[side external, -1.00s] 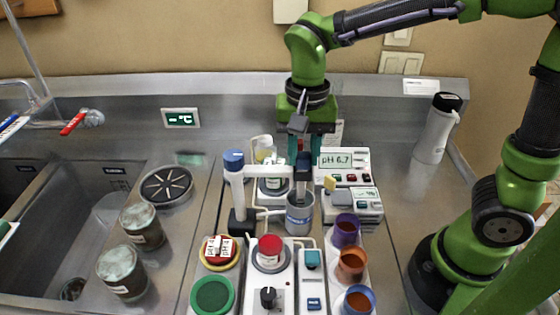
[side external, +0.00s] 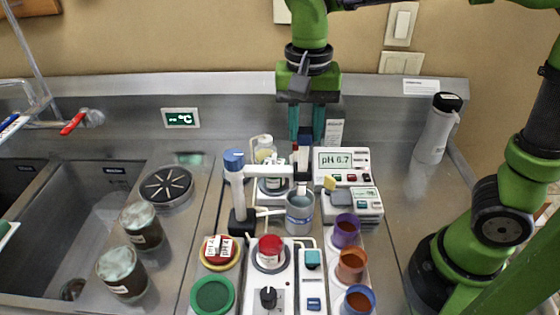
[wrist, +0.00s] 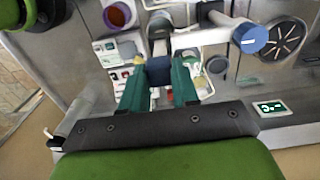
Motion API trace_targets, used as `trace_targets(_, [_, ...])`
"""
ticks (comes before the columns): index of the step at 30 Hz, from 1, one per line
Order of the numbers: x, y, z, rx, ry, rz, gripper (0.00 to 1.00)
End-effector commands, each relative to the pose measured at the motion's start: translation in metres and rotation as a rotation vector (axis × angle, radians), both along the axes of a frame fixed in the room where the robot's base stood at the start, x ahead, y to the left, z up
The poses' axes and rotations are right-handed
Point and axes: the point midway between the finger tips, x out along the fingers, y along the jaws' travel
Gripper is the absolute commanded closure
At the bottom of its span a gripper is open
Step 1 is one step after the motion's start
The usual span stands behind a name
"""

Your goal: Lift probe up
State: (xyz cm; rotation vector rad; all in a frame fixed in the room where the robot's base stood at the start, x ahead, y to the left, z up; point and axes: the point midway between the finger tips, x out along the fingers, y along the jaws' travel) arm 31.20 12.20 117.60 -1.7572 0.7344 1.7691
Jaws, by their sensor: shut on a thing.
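The probe has a dark blue top (side external: 305,136) and a paler body below it, upright at the end of a white holder arm (side external: 268,171). My gripper (side external: 305,138) is shut on the blue top from above. In the wrist view the blue top (wrist: 159,71) sits between the two teal fingers of my gripper (wrist: 160,82). A grey beaker (side external: 299,217) with liquid stands directly below the probe. I cannot tell whether the probe's lower end is clear of the beaker's rim.
A blue-capped white post (side external: 236,190) carries the holder arm. The pH 6.7 meter (side external: 344,163) stands close on the right. Purple, orange and blue-rimmed cups (side external: 351,264) stand at the front right. A sink (side external: 70,225) is at the left.

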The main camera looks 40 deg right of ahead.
Motion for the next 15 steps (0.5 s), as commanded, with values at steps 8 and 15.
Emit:
trace_targets(8, [0.0003,-0.0003,0.006,0.005,-0.012,-0.003,0.45])
trace_targets(15, [0.0002,-0.0002,0.0045,0.004,-0.009,-0.002,0.45])
